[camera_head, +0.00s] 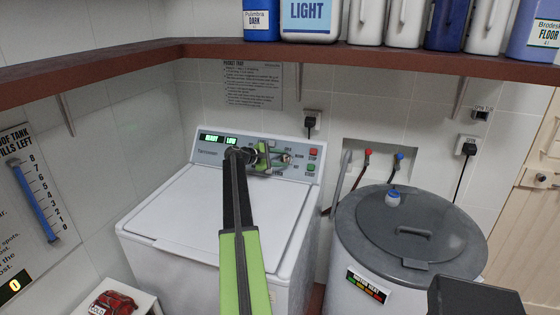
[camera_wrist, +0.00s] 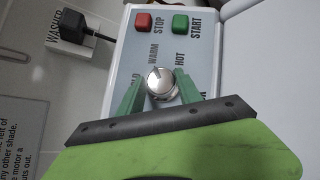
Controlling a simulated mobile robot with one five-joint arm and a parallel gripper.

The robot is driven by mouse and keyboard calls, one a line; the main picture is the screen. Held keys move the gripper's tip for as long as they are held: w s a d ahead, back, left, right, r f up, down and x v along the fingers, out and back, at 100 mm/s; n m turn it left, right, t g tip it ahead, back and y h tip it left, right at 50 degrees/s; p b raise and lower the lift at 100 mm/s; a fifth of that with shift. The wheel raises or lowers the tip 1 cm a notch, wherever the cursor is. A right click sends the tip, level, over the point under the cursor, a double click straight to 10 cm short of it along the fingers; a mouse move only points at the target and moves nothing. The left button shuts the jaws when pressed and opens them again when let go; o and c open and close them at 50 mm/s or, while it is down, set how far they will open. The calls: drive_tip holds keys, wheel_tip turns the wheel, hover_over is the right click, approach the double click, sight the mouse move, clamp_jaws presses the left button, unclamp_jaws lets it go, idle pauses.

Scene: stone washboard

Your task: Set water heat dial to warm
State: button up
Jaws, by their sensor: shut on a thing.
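The water heat dial (camera_wrist: 161,84) is a round silver knob on the washer's control panel, seen in the wrist view. COLD, WARM and HOT are printed around it, with COLD partly covered by a finger. A small dark mark on its face appears to lie on the side towards WARM. My gripper (camera_wrist: 158,92) has its two green fingers on either side of the knob, closed on it. In the head view my arm reaches over the white washer (camera_head: 215,225) to the panel, where my gripper (camera_head: 270,158) largely hides the dial.
A red STOP button (camera_wrist: 143,22) and a green START button (camera_wrist: 180,24) sit near the dial. The panel display (camera_head: 220,139) reads HEAVY and LOW. A grey-lidded spin tub (camera_head: 405,225) stands to the right. A brown shelf (camera_head: 330,55) with bottles runs above.

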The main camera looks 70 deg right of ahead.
drive_tip(key=o, duration=1.4)
drive_tip(key=shift+d+f, duration=0.15)
drive_tip(key=shift+c, duration=0.2)
drive_tip(key=shift+w+a+r, duration=0.15)
drive_tip(key=shift+a+r, duration=0.05)
drive_tip(key=shift+a, duration=0.1)
drive_tip(key=p+v, duration=0.6)
drive_tip(key=v, duration=1)
drive_tip(key=shift+w+a, duration=0.2)
drive_tip(key=shift+a, duration=0.1)
drive_tip(key=shift+r, duration=0.15)
